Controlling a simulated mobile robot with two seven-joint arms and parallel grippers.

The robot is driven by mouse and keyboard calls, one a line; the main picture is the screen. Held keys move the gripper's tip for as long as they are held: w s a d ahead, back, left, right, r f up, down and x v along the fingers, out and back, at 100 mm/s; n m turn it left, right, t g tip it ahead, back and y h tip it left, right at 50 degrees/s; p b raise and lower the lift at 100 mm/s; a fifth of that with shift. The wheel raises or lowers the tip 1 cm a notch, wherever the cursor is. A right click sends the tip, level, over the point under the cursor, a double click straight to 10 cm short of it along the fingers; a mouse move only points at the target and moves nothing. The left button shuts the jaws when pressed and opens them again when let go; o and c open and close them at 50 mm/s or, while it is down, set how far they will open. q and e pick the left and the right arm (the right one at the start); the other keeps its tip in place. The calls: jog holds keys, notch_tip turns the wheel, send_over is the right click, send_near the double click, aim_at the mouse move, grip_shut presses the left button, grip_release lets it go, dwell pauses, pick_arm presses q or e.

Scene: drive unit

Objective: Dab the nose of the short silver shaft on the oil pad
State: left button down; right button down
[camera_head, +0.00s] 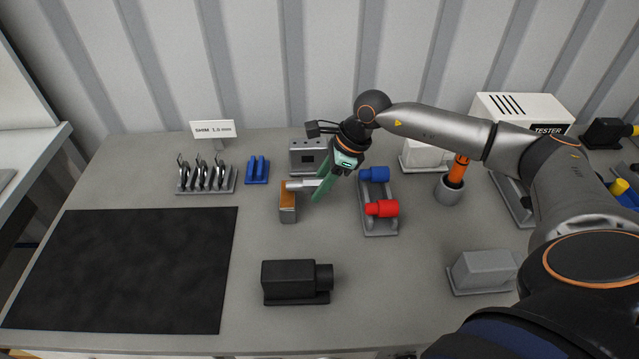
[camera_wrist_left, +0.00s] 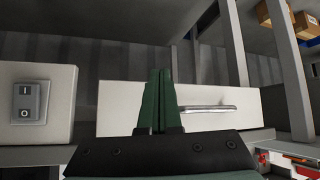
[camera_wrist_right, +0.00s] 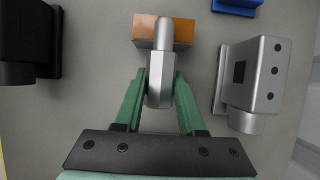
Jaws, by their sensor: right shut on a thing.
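The short silver shaft (camera_head: 301,184) is held level in my right gripper (camera_head: 324,185), with its narrow nose pointing left in the head view. In the right wrist view the shaft (camera_wrist_right: 160,82) lies between the two green fingers, and its nose overlaps the orange oil pad (camera_wrist_right: 183,32). In the head view the oil pad (camera_head: 287,199) tops a small grey block, with the nose at its back edge. I cannot tell whether nose and pad touch. My left gripper (camera_wrist_left: 158,98) has its fingers together and empty, away from the bench; the head view does not show it.
A grey tray (camera_head: 379,226) with red and blue parts stands just right of the gripper. A silver block (camera_head: 308,155) is behind the pad. A black motor-like unit (camera_head: 290,279) sits in front. A dark mat (camera_head: 120,268) covers the left; the bench between is clear.

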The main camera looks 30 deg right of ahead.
aim_at(315, 181)
jog(key=shift+f+b, duration=0.65)
jog(key=shift+f, duration=0.1)
dwell(0.3)
jog(key=shift+r, duration=0.1)
dwell(0.3)
jog(key=shift+r+p, duration=1.75)
jog(key=shift+r, duration=0.75)
